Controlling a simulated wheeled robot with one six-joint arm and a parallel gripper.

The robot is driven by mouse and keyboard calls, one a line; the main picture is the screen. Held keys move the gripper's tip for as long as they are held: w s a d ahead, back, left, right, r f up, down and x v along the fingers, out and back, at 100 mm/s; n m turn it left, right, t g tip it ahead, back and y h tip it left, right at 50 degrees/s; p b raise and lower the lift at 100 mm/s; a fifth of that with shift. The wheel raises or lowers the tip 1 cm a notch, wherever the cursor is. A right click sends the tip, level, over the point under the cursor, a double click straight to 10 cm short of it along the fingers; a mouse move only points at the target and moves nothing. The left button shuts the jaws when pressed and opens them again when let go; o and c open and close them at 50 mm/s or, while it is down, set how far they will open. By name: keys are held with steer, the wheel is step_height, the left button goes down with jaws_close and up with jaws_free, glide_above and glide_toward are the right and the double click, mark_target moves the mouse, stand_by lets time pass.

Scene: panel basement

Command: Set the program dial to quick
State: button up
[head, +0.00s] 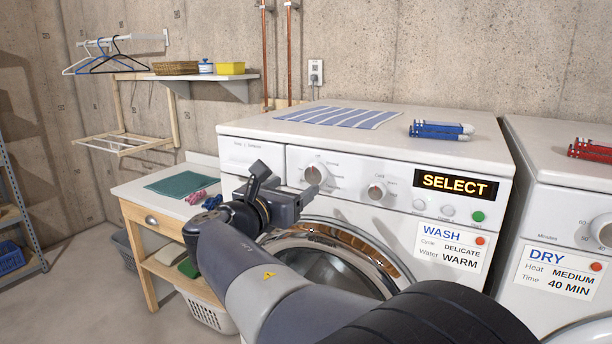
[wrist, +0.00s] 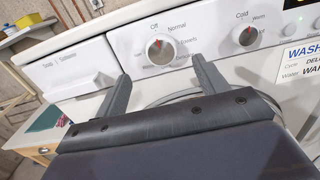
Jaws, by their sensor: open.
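The program dial (head: 316,174) is a round silver knob on the washer's white front panel. In the wrist view the dial (wrist: 160,48) shows a red mark near its top, toward "Off". "Normal" and "Towels" are readable around it; other labels are blurred or hidden, and I cannot read "quick". My gripper (head: 296,198) is open and empty, in front of the panel near the dial. In the wrist view its two fingers (wrist: 160,70) stand apart, below and to either side of the dial. I cannot tell how far they are from the panel.
A temperature dial (head: 377,191) sits to the right, then a "SELECT" display (head: 456,184) and a green button (head: 478,216). A wash card (head: 450,245) reads "DELICATE" and "WARM". The round washer door (head: 384,262) is below. A dryer (head: 555,150) stands at right, a wooden table (head: 135,189) at left.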

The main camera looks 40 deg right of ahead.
mark_target(313, 175)
steer(key=p+x, duration=0.1)
steer(key=x, duration=0.7)
steer(key=shift+c, duration=0.6)
steer(key=c, duration=0.8)
steer(key=shift+c, duration=0.2)
steer(key=shift+f+b, duration=0.1)
steer(key=shift+b, duration=0.2)
